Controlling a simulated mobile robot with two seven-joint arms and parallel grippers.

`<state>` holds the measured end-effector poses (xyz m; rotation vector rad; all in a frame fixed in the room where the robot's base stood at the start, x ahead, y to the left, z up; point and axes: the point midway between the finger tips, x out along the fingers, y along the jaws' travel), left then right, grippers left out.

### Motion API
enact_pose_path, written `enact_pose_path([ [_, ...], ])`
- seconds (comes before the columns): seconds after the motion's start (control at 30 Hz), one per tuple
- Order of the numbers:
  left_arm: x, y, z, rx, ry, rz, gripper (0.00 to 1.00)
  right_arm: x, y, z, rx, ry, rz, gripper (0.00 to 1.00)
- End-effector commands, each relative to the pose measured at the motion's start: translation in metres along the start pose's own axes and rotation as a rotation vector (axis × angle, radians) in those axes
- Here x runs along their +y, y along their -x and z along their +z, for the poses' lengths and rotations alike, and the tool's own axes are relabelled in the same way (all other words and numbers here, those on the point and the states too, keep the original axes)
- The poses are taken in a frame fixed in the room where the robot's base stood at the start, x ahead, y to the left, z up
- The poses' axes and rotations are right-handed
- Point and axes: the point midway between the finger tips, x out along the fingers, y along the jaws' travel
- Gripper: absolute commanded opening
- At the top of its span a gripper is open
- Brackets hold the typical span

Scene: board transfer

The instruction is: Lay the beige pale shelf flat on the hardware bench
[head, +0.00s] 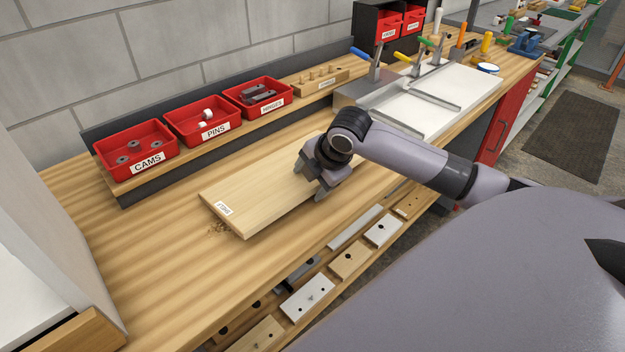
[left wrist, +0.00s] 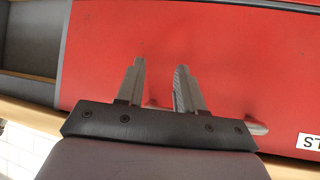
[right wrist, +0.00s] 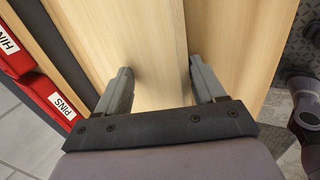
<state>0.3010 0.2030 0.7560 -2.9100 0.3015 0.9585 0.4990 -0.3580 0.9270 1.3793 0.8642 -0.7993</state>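The beige pale shelf (head: 255,190) is a long light-wood board with a small white label at its left end. It appears to lie flat on the wooden hardware bench (head: 160,260), in front of the red bins. My right gripper (head: 323,194) is at the board's right part, by its front edge, and hides some of it. In the right wrist view, the fingers are apart, with the shelf (right wrist: 130,40) under the left one and its edge running between them. My left gripper (left wrist: 160,80) is open and empty, facing a red panel; it is not in the head view.
Red bins of cams (head: 137,150), pins (head: 203,121) and hinges (head: 259,97) line the bench's back ledge. A white-topped clamping fixture (head: 440,95) stands to the right. Drawer fronts or sample blocks (head: 308,297) line the front side below.

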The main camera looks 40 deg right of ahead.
Motion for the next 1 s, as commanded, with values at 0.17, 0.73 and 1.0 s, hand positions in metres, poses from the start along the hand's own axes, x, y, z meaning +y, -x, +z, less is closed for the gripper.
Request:
enact_pose_path([
  [0.17, 0.000, 0.000, 0.001, 0.000, 0.000, 0.000, 0.37, -0.011, -0.006, -0.001, 0.001, -0.001, -0.035, 0.49],
  [0.73, 0.000, 0.000, 0.000, 0.000, 0.000, 0.000, 0.37, -0.026, 0.022, -0.001, 0.000, 0.001, -0.018, 0.49],
  [1.0, 0.000, 0.000, 0.000, 0.000, 0.000, 0.000, 0.37, -0.025, 0.023, -0.001, 0.000, 0.001, -0.014, 0.79],
])
